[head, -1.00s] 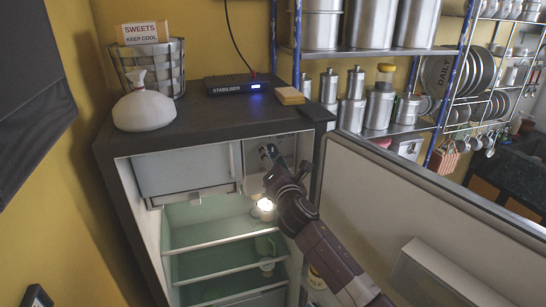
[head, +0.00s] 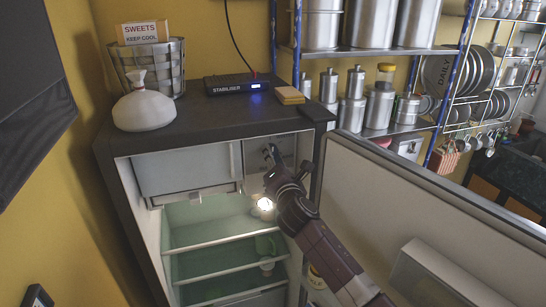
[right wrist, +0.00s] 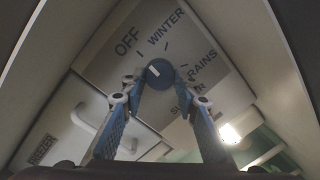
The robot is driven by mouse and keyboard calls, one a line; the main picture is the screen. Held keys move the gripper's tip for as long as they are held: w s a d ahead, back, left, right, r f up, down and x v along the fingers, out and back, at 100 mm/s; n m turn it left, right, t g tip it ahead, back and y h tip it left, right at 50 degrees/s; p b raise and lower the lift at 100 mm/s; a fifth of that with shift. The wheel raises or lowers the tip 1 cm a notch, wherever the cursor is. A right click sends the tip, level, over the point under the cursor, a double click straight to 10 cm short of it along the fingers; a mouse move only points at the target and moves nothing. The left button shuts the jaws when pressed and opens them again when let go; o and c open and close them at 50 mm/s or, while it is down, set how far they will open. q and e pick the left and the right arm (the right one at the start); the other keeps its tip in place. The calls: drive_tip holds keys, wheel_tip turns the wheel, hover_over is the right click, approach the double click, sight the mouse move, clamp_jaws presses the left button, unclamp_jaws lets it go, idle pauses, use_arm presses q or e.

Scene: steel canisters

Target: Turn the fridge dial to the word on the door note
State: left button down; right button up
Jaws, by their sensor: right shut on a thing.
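The fridge (head: 178,159) stands open. Its blue round dial (right wrist: 160,74) is on a pale panel labelled OFF, WINTER and RAINS, with another word partly hidden by a finger. A white mark on the dial faces the upper left, roughly toward OFF. My right gripper (right wrist: 164,77) is shut on the dial, a fingertip on each side. In the head view my right gripper (head: 273,155) reaches the panel at the upper right inside the fridge, and the dial is hidden. The door (head: 425,205) is swung out to the right; no note shows on its visible face. My left gripper is not in view.
A lit lamp (head: 264,204) and shelves (head: 215,243) lie below the panel. A freezer flap (right wrist: 55,150) is beside it. On top stand a stabiliser (head: 245,84), a white pot (head: 144,108), and a basket (head: 150,70) with a SWEETS KEEP COOL card. The open door borders my right arm.

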drive_tip(key=m+p, duration=0.1)
drive_tip(key=m, duration=0.4)
drive_tip(key=m+g+p, duration=0.1)
drive_tip(key=m+p, duration=0.1)
drive_tip(key=m, duration=0.3)
drive_tip(key=shift+r+y, duration=0.2)
drive_tip(key=shift+y, duration=0.1)
drive_tip(key=shift+d+m, duration=0.1)
drive_tip(key=shift+m, duration=0.3)
drive_tip(key=o, duration=1.1)
drive_tip(key=shift+o, duration=0.2)
drive_tip(key=v, duration=1.2)
